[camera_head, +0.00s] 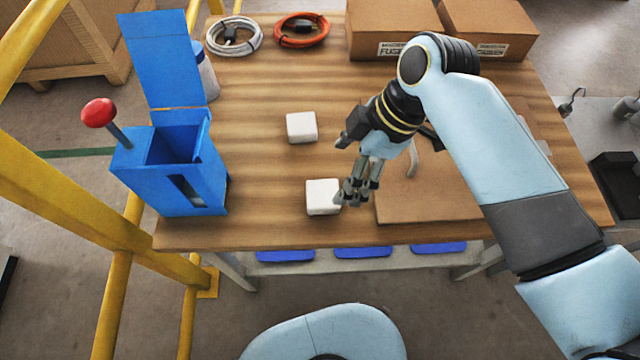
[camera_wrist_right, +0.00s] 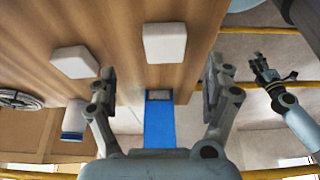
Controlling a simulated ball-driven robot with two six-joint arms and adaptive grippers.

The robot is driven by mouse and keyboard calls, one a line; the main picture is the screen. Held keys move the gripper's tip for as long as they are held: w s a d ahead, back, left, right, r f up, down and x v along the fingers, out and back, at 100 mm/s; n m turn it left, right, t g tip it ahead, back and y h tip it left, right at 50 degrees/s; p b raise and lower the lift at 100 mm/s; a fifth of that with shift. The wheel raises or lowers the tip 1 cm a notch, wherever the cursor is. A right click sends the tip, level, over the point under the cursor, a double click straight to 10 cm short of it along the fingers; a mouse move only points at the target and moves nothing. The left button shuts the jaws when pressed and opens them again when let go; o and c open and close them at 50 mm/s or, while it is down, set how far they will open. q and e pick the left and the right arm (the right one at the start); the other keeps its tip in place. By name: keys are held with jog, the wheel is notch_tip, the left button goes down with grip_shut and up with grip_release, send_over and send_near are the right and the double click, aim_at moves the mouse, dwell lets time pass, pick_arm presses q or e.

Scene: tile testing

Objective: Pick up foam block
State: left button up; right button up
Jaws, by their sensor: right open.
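Two white foam blocks lie on the wooden table. The front block (camera_head: 321,197) is close to the table's front edge, and the rear block (camera_head: 301,127) is farther back. My right gripper (camera_head: 358,190) is open and empty, just right of the front block, with its fingers partly over that block's right edge in the head view. In the right wrist view, the front block (camera_wrist_right: 164,43) lies in line with the gap between the open fingers (camera_wrist_right: 160,88); the rear block (camera_wrist_right: 74,62) is left of the gap. My left gripper (camera_wrist_right: 266,70) shows small at the right there; its jaw state is unclear.
A blue box (camera_head: 170,185) with a raised lid and red-knobbed lever stands at the table's left. A brown board (camera_head: 430,195) lies under my right arm. Coiled white (camera_head: 233,35) and orange (camera_head: 302,29) cables and cardboard boxes (camera_head: 395,22) are at the back.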

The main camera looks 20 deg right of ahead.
aim_at(323, 193)
jog(key=x, duration=0.3)
jog(key=shift+a, duration=0.1)
jog(key=x, duration=0.4)
jog(key=shift+s+a+f+b, duration=0.15)
jog(key=shift+s+a+b, duration=0.1)
jog(key=shift+a+b, duration=0.2)
jog(key=shift+w+f, duration=0.1)
jog(key=shift+f, duration=0.1)
pick_arm(q)
jog(key=shift+s+f, duration=0.6)
jog(key=shift+s, duration=0.1)
pick_arm(e)
jog(key=c, duration=0.9)
